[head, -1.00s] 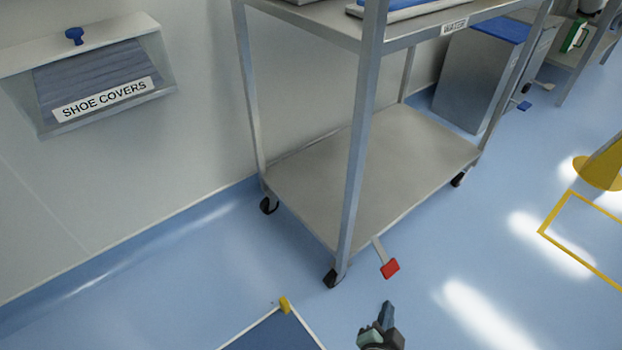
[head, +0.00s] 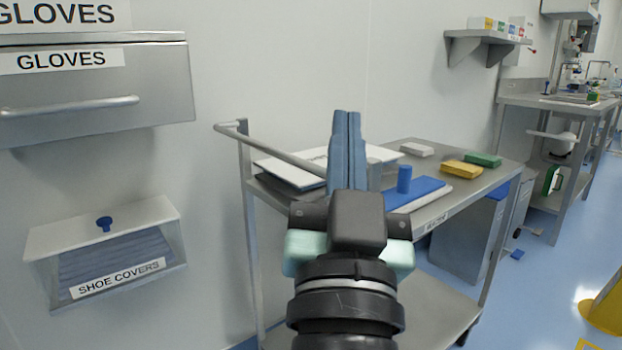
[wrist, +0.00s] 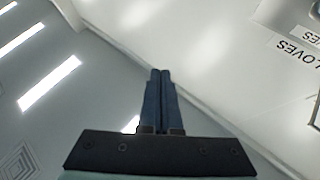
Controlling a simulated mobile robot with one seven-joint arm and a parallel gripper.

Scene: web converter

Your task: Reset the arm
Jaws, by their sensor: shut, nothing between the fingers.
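My gripper (head: 347,114) is raised in the middle of the head view, its blue fingers pointing up and pressed together with nothing between them. In the picture it stands in front of the cart's upper shelf and hides part of what lies there. In the wrist view my gripper (wrist: 160,72) also shows shut and empty, with the ceiling and the upper wall beyond it.
A steel cart (head: 466,216) holds a blue cylinder (head: 404,179), a blue pad (head: 421,190), a yellow block (head: 461,169) and a green block (head: 483,159). A gloves drawer (head: 90,85) and a shoe covers bin (head: 108,255) are on the left wall. Blue floor (head: 548,275) is open at right.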

